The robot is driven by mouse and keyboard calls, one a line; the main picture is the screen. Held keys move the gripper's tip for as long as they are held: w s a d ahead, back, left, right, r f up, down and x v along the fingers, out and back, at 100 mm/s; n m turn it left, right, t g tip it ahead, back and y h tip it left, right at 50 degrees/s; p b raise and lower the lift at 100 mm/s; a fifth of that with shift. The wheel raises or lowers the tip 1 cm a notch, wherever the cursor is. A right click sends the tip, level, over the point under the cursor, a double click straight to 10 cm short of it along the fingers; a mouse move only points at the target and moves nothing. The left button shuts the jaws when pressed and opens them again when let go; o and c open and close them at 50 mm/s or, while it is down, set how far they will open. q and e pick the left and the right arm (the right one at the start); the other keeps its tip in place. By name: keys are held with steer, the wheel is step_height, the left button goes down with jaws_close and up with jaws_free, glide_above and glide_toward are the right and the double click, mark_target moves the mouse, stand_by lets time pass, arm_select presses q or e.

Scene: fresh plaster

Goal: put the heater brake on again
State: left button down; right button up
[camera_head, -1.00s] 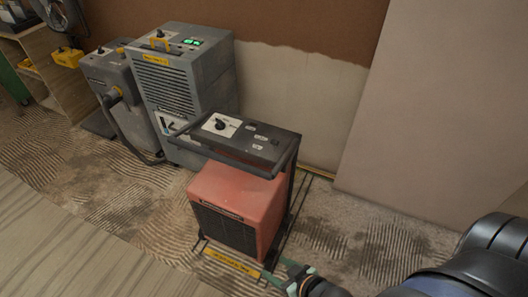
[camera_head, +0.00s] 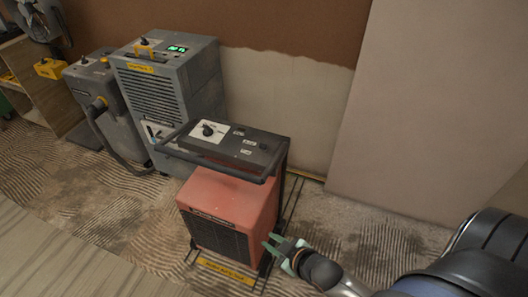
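The heater (camera_head: 229,211) is a red box with a dark front grille, under a dark control panel (camera_head: 239,147) with a knob and small labels, on a dark frame with a handle. A yellow label strip (camera_head: 226,271) lies along its lower front. I cannot make out the brake itself. My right gripper (camera_head: 270,245) has green-tipped fingers that are apart, at the heater's lower right front corner. Whether the fingers touch the heater or its frame I cannot tell. My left gripper is not in view.
A grey dehumidifier-like unit (camera_head: 165,90) stands behind and left of the heater, with a grey hosed machine (camera_head: 97,95) beside it. A wooden shelf (camera_head: 40,90) is at far left. The patterned floor (camera_head: 370,235) right of the heater is clear up to the wall.

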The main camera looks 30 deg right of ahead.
mark_target(264, 148)
steer(key=w+d+r+n, duration=0.1)
steer(key=w+d, duration=0.1)
steer(key=w+d+r+n+t+b, duration=0.1)
steer(key=w, duration=0.2)
steer(key=w+d+n+h, duration=0.1)
steer(key=w+d, duration=0.1)
steer(key=w, duration=0.1)
steer(key=shift+w+d+r+n+t, duration=0.15)
steer(key=shift+d+r+n+t, duration=0.15)
steer(key=shift+r+n+t, duration=0.1)
steer(key=shift+c, duration=1.4)
steer(key=w+d+r+n, duration=0.1)
steer(key=w+d+r, duration=0.1)
steer(key=w+d+r+n+t+h+b, duration=0.1)
steer(key=w+d+r, duration=0.1)
steer(key=w, duration=0.1)
steer(key=w+d+r+n, duration=0.1)
steer(key=w+d, duration=0.1)
steer(key=shift+w+r+n+t+h+b, duration=0.2)
steer(key=shift+r+n+t+h+b, duration=0.1)
steer(key=shift+r+n+t+b, duration=0.1)
jaws_close()
steer(key=shift+w+d+r, duration=0.15)
steer(key=shift+d+r, duration=0.05)
steer(key=shift+r, duration=0.05)
